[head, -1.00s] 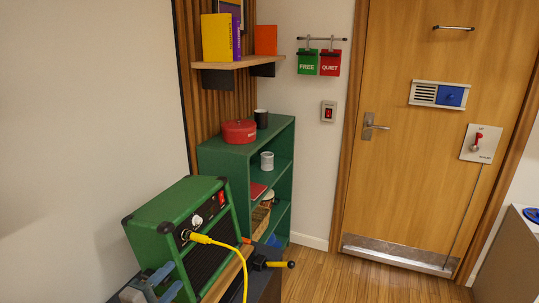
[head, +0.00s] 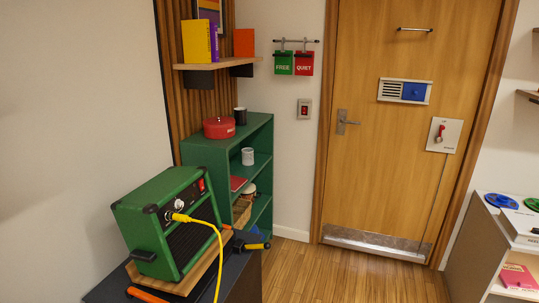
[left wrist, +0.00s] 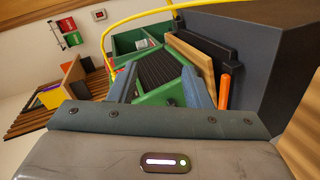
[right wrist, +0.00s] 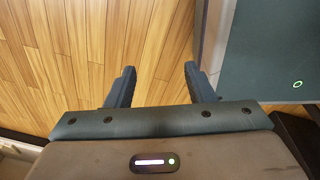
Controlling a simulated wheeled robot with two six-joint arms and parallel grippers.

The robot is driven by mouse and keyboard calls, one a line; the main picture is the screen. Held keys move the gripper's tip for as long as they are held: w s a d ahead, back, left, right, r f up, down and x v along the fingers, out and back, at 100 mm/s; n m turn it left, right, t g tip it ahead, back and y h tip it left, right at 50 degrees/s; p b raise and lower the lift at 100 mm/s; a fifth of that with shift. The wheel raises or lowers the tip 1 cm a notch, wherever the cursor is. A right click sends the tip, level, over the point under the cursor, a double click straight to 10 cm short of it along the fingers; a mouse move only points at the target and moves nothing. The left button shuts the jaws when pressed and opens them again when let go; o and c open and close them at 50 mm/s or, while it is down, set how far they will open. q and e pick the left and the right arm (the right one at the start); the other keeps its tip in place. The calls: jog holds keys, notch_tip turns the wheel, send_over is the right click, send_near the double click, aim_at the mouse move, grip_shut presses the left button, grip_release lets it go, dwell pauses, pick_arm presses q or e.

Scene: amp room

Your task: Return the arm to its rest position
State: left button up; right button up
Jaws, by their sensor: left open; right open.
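My left gripper (left wrist: 158,88) shows in the left wrist view with its two blue-grey fingers apart and nothing between them. Beyond the fingers is the green amp (left wrist: 158,72), seen at a tilt. My right gripper (right wrist: 160,72) shows in the right wrist view, open and empty above the wooden floor. Neither gripper shows in the head view. There the green amp (head: 165,218) sits tilted back on a wooden board (head: 208,262), with a yellow cable (head: 216,250) plugged into its front.
A wooden door (head: 395,170) is at the back, a low cabinet (head: 470,240) at right. The floor between is clear.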

pick_arm(q)
jog(key=s+a+f+m+g+y, duration=0.25)
jog(key=s+f+m+g, duration=0.3)
jog(key=s, duration=0.65)
jog(key=s+a+f+m+g+y, duration=0.1)
jog(key=s+f+m+g+y, duration=0.45)
jog(key=s, duration=0.65)
notch_tip(320, 180, down, 29)
jog(key=w+a+h, duration=0.1)
jog(key=a+h, duration=0.1)
jog(key=s+a+f+g, duration=0.1)
jog(key=s+f, duration=1.8)
jog(key=f, duration=0.2)
jog(key=shift+a+f, duration=0.15)
jog(key=shift+a, duration=0.1)
pick_arm(e)
jog(key=shift+s+d, duration=0.7)
pick_arm(q)
jog(key=shift+s, duration=0.1)
pick_arm(e)
jog(key=shift+a, duration=0.2)
jog(key=shift+d, duration=0.2)
